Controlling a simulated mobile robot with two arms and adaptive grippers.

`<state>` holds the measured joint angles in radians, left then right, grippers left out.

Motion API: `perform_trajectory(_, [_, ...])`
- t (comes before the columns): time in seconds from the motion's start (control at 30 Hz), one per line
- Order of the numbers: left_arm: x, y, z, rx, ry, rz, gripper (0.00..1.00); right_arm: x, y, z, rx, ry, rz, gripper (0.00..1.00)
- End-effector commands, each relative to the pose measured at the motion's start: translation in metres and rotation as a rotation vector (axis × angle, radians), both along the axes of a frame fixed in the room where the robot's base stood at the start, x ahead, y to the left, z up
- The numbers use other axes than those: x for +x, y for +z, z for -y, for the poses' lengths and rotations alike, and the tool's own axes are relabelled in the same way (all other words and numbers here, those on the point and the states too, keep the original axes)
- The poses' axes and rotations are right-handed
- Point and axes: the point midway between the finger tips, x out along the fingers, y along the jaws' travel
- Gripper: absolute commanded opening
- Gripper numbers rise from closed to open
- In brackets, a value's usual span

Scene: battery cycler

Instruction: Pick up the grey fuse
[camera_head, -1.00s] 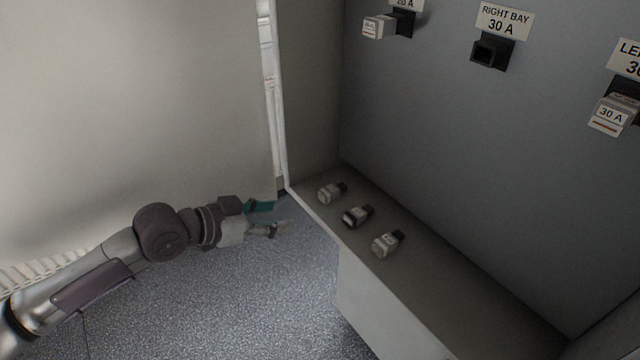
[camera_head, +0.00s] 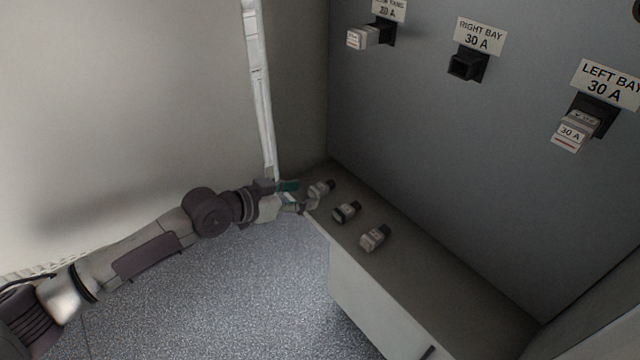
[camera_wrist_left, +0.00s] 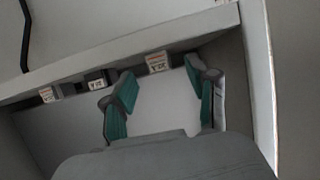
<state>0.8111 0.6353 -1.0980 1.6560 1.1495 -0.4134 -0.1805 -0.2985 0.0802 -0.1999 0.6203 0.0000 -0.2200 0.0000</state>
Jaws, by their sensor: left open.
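Three small pale fuses with black ends lie in a row on the grey ledge (camera_head: 440,290): a far fuse (camera_head: 320,189), a middle fuse (camera_head: 346,211) and a near fuse (camera_head: 374,237). Their colours look alike, so I cannot tell which is the grey one. My left gripper (camera_head: 297,196) is open and empty at the ledge's left edge, beside the far fuse. In the left wrist view its green-padded fingers (camera_wrist_left: 160,85) are spread, with one labelled fuse (camera_wrist_left: 158,63) beyond the gap between them. My right gripper is not in view.
The grey panel behind holds a plugged fuse (camera_head: 363,38) at upper left, an empty RIGHT BAY 30 A socket (camera_head: 467,66) and a plugged LEFT BAY 30 A fuse (camera_head: 572,134). A pale upright edge (camera_head: 258,90) stands behind my gripper. Open floor (camera_head: 240,290) lies left of the ledge.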

Motion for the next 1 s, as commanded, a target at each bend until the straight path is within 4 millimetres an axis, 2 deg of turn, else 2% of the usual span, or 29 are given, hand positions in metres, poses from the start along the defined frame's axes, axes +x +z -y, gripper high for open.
perform_trajectory(0.03, [0.005,0.004,0.008,-0.001,-0.001,-0.001,0.58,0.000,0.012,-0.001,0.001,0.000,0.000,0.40])
perform_trajectory(0.2, [0.015,-0.007,0.021,-0.001,0.000,0.001,0.58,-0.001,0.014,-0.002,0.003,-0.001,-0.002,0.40])
perform_trajectory(0.47, [0.017,-0.010,0.022,-0.001,0.000,0.001,0.58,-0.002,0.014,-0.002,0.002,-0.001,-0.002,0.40])
perform_trajectory(0.8, [0.017,-0.010,0.022,-0.001,0.000,0.001,0.03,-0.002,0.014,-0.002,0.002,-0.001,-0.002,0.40])
perform_trajectory(0.83, [0.016,-0.010,0.022,-0.001,0.000,0.001,0.00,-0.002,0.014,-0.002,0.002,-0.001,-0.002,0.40])
perform_trajectory(1.0, [0.017,-0.010,0.022,-0.001,0.001,0.001,0.00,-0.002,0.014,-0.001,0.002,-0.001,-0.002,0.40])
